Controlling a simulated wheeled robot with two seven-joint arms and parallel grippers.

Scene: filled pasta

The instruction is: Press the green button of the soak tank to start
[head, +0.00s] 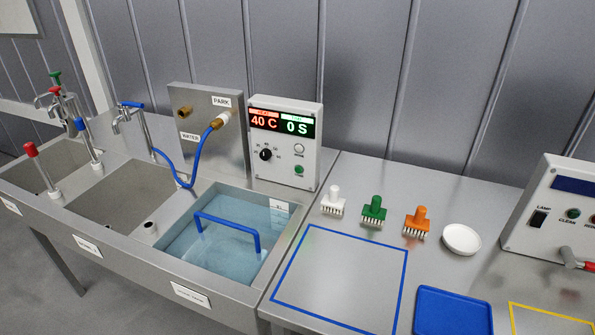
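The soak tank (188,268) is a steel basin filled with clear blue water, left of centre, with a blue handle (228,231) standing in it. Its control box (285,142) stands upright behind the tank's right part. The display (281,122) reads 40 C in red and 0 S in green. The green button (299,170) is a small round one low on the right of the box's face. A white button (299,149) is above it and a black knob (265,155) is to the left. Neither of my grippers is in view.
A steel panel (208,115) with a blue hose (193,165) stands left of the box. White, green (374,210) and orange (417,221) brushes and a white dish (461,239) stand right of the tank. A blue tray (452,311) is at the front. The blue-outlined area (340,275) is clear.

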